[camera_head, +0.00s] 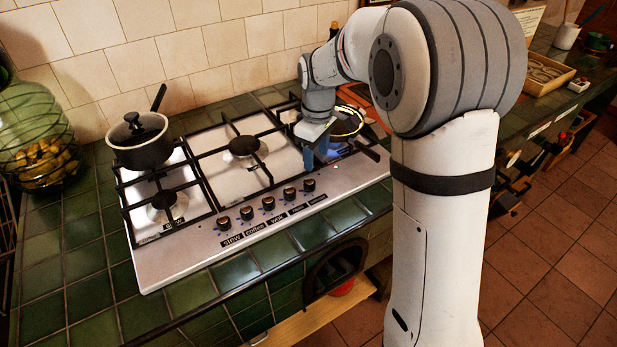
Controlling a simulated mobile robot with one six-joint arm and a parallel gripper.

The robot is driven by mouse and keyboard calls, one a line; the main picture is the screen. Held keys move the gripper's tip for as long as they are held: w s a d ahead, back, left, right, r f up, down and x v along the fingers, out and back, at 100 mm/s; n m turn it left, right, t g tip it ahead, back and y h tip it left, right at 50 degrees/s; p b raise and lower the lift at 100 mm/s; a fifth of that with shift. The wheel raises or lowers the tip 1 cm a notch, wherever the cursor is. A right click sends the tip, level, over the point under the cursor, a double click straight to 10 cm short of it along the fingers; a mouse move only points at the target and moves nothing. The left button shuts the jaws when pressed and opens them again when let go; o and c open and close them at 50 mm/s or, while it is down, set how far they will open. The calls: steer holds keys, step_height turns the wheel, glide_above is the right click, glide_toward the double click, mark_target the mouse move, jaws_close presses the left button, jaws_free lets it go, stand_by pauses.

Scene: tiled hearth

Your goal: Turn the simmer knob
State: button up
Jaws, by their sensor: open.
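A row of several dark round knobs runs along the front of the steel hob (180,262), each with a dark label below it. The rightmost knob (309,185) has a label (318,198) that may read "simmer", but the print is too small to be sure. My gripper (314,158) is over the right part of the hob, pointing down, behind and above the rightmost knob and apart from it. Its fingers are open, with nothing seen between them. A blue glow like a flame (338,151) shows just right of the fingers, partly hidden by my arm.
A dark lidded pot (141,142) stands on the back left burner. A round pan with a yellowish rim (349,121) is at the back right, close to my wrist. A glass jar (40,140) stands at far left. Green tiles in front of the hob are clear.

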mark_target(310, 181)
steer(key=shift+n, duration=0.5)
steer(key=f, duration=0.1)
steer(key=w+a+f, duration=0.1)
steer(key=w+f, duration=0.1)
steer(key=shift+a+f, duration=0.25)
steer(key=shift+f, duration=0.1)
step_height(310, 181, down, 7)
steer(key=shift+f, duration=0.15)
steer(key=shift+c, duration=0.3)
steer(key=c, duration=0.9)
